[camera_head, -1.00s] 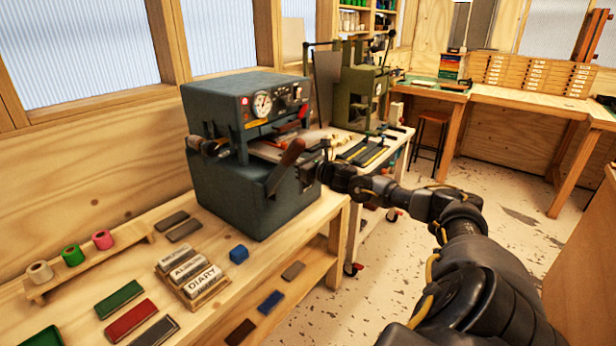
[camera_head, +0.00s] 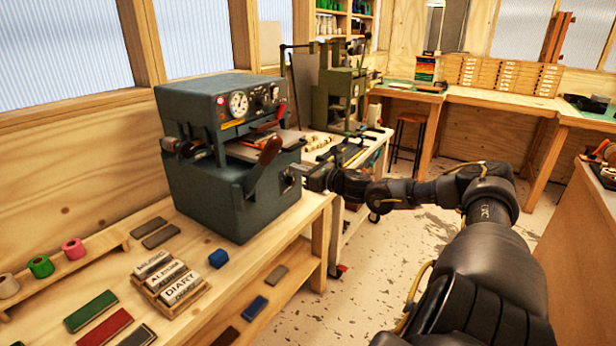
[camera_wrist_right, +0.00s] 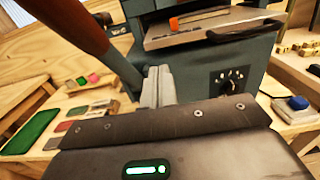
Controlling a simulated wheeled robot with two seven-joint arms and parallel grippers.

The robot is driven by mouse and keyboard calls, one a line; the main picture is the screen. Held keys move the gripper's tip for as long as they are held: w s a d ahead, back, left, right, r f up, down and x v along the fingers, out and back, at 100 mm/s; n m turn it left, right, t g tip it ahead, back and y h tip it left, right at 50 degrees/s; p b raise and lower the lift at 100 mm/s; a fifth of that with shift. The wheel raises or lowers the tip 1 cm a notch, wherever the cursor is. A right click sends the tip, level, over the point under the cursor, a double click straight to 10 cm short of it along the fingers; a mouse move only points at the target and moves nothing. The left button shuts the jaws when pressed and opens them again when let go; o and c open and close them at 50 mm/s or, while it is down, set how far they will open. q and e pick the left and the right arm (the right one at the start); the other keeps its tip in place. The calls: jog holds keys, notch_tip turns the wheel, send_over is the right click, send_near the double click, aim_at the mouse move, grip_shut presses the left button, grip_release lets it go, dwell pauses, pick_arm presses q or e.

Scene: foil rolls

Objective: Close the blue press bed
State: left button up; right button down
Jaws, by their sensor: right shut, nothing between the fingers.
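The blue-grey press (camera_head: 225,195) stands on the wooden bench and also shows in the wrist view (camera_wrist_right: 205,65). Its bed (camera_head: 250,152) is a flat pale plate in the opening under the gauge panel. In the wrist view the bed (camera_wrist_right: 195,30) sticks out at the front, with a dark handle (camera_wrist_right: 245,31) along its edge. My right gripper (camera_head: 294,174) is at the press's front right side, below the bed. In the wrist view its pale fingers (camera_wrist_right: 158,87) are together and empty, beside the brown lever (camera_wrist_right: 85,35). My left gripper is out of view.
The lever (camera_head: 263,160) slants across the press front. Lettered blocks (camera_head: 170,278), a blue block (camera_head: 218,258) and coloured bars lie on the bench. A green press (camera_head: 338,98) stands on a cart behind. Open floor lies right of the bench.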

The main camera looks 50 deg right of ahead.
jog(key=s, duration=0.3)
jog(key=shift+s+d+r, duration=0.1)
jog(key=shift+s+d, duration=0.05)
